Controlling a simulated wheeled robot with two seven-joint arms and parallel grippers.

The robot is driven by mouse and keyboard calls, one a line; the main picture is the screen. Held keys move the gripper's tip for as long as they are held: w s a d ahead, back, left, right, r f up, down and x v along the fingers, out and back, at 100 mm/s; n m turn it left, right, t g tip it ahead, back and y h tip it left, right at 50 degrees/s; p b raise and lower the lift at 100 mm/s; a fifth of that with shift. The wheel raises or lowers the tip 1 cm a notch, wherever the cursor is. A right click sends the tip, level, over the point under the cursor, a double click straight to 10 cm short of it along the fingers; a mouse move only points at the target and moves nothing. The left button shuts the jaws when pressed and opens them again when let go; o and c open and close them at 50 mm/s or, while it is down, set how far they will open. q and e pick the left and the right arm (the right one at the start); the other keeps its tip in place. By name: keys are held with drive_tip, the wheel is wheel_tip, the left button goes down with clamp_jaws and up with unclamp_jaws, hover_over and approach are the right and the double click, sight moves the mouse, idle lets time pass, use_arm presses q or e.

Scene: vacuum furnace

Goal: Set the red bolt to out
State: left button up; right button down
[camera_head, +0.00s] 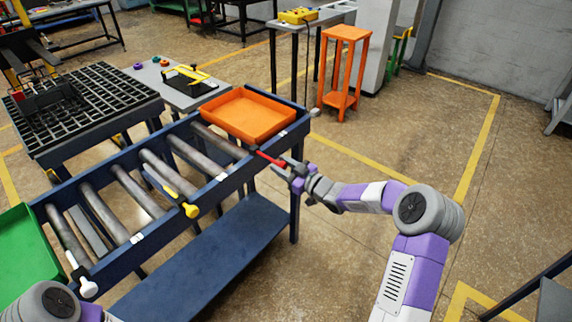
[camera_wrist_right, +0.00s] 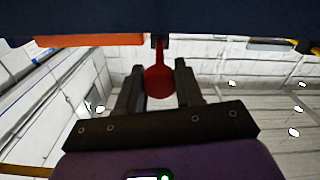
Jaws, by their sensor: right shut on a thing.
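The red bolt (camera_head: 270,159) sticks out from the near side rail of the blue roller conveyor (camera_head: 243,178), beside the orange tray's end. My right gripper (camera_head: 287,167) is at the outer end of the bolt. In the right wrist view, the bolt's round red knob (camera_wrist_right: 158,83) sits between the two dark fingers, with its thin stem running up to the dark rail. My right gripper (camera_wrist_right: 159,88) is shut on this knob.
A yellow bolt (camera_head: 188,207) and a white bolt (camera_head: 86,286) stick out farther along the same rail. An orange tray (camera_head: 206,111) and a green tray (camera_head: 28,262) rest on the conveyor. An orange stand (camera_head: 345,68) is behind.

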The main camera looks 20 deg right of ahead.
drive_tip(key=shift+s+d+f, duration=0.1)
drive_tip(key=shift+f, duration=0.05)
drive_tip(key=c, duration=0.7)
unclamp_jaws()
drive_tip(key=shift+c, duration=0.2)
drive_tip(key=p+v, duration=0.1)
drive_tip(key=v, duration=0.6)
drive_tip(key=shift+s+p, duration=0.35)
